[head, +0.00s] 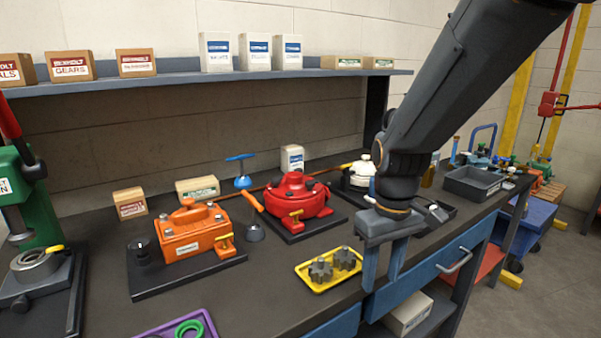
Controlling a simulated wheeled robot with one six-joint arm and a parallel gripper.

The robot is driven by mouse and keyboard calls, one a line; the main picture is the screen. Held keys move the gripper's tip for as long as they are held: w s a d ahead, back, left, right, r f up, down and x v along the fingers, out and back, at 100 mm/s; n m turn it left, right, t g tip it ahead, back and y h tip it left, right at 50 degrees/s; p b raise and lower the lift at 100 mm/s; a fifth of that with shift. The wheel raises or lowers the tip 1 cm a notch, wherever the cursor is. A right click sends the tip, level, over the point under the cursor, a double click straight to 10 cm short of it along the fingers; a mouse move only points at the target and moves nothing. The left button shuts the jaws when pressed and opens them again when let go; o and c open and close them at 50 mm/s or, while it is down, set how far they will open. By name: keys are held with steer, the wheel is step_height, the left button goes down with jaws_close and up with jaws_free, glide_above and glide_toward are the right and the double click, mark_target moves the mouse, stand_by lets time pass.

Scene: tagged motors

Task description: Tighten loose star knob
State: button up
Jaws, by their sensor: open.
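I cannot tell for sure which part is the loose star knob. A dark round knob-like part (140,250) stands on the black base plate at the left end of the orange motor unit (187,236). Two grey toothed pieces, a left one (320,270) and a right one (344,258), lie in a yellow tray (309,284) near the bench's front edge. My gripper (383,282) points down at the front edge, right of the yellow tray. Its two fingers are apart with nothing visible between them.
A red housing (297,200) and a cream-coloured unit (362,170) stand on black plates behind. A green press (35,200) is at the left. A purple tray (160,329) with green rings is in front. A shelf (220,79) with boxes runs above. Bench (265,290) between the trays is clear.

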stand_by(0.5)
steer(key=s+d+f+m, duration=0.3)
steer(key=s+f+m, duration=0.1)
steer(key=s, duration=0.4)
steer(key=shift+s+d+f+m, duration=0.3)
steer(key=shift+s+f, duration=0.05)
stand_by(1.0)
